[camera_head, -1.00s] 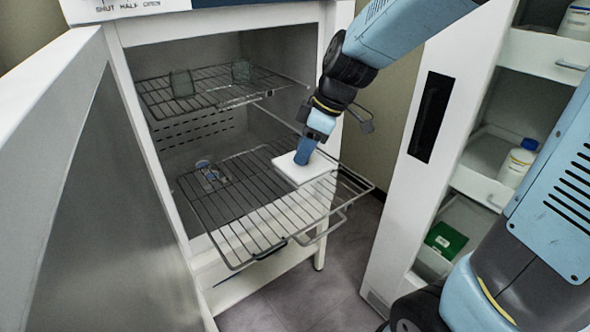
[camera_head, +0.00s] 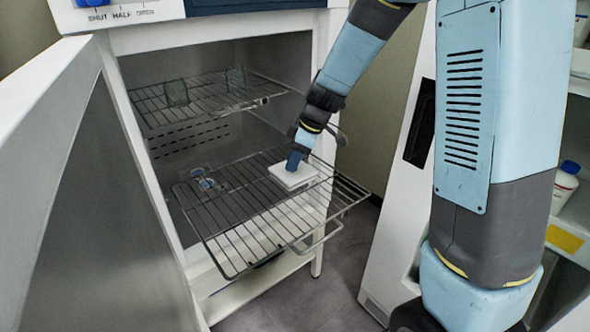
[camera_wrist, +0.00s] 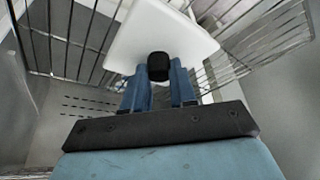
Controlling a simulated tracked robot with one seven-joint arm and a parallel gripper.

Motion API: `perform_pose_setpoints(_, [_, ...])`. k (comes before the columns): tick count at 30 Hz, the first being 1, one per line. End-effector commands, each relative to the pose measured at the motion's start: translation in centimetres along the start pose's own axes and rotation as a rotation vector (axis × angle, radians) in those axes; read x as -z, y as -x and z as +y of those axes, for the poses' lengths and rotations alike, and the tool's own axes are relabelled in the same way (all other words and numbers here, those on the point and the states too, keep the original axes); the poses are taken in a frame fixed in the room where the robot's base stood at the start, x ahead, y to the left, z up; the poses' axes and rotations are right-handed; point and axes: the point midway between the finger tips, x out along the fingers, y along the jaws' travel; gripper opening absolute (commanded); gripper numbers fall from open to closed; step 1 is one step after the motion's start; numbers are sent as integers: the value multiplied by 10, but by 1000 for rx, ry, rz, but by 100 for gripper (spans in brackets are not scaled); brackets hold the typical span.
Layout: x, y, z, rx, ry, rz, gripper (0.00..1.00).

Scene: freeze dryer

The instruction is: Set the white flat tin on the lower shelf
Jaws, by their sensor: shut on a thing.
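The white flat tin (camera_head: 291,177) is at the right side of the lower wire shelf (camera_head: 232,246), which is pulled partly out of the chamber. My gripper (camera_head: 294,163) comes down from above and is shut on the tin's dark knob. In the wrist view the tin (camera_wrist: 185,38) fills the top middle, with the black knob between the blue fingers of my gripper (camera_wrist: 159,80). The tin looks level, on or just above the wires; I cannot tell if it touches them.
A small clear and blue item (camera_head: 205,181) stands on the lower shelf's left. The upper shelf (camera_head: 160,115) holds two dark glass pieces. The open door (camera_head: 95,220) is on the left. A white cabinet with a bottle (camera_head: 565,185) is at right. The shelf's front half is clear.

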Motion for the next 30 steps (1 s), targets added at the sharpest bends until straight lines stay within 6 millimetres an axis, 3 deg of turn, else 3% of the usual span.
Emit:
perform_pose_setpoints(5, [-1,-7,6,-1,1,0,0])
perform_pose_setpoints(13, [-12,-35,9,1,-1,0,0])
perform_pose_setpoints(26, [-15,-40,9,-1,0,0,0])
perform_pose_setpoints(27, [-15,-40,9,-2,0,0,30])
perform_pose_setpoints(30, [-15,-40,9,-1,0,0,39])
